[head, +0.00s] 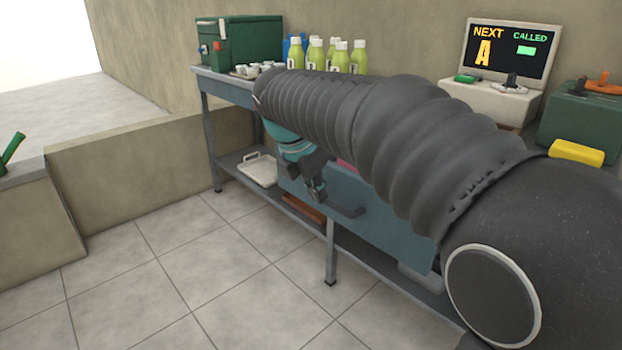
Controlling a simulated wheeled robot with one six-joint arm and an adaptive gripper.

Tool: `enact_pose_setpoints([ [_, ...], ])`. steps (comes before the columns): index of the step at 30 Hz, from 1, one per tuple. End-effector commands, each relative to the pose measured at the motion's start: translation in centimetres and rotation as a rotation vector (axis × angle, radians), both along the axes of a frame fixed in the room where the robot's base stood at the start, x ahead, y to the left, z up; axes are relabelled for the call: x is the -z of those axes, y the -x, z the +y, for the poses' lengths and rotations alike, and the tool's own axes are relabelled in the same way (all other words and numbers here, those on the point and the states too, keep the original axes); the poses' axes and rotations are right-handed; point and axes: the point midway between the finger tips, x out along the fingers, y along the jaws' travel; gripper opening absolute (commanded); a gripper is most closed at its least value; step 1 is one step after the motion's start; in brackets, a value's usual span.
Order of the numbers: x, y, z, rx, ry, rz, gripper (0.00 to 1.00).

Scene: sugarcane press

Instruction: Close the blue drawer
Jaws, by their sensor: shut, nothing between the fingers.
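The blue drawer (375,215) is a blue-grey box under the metal counter, in the middle of the head view. Its front panel stands out from under the counter, and a bit of something pink shows above its top edge. A dark bar handle (347,210) is on its front. My gripper (316,192) points down in front of the drawer's left part, close to the left end of the handle. Its fingers are shut and hold nothing. I cannot tell whether they touch the front or handle. My arm hides the drawer's upper right part.
The counter carries a green machine (238,42), small cups (258,69) and several green bottles (340,57). A white tray (258,170) lies on the lower shelf, left of the drawer. A counter leg (330,254) stands below the drawer. The tiled floor in front is clear.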

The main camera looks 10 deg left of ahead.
Motion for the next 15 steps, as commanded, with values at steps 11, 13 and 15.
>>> enact_pose_setpoints([
  [11, -0.2, -3.0, -2.3, 0.000, -0.002, -0.001, 0.00],
  [13, -0.2, -3.1, -2.3, 0.000, -0.002, -0.001, 0.00],
  [15, -0.2, -3.1, -2.4, -0.001, -0.001, -0.001, 0.00],
])
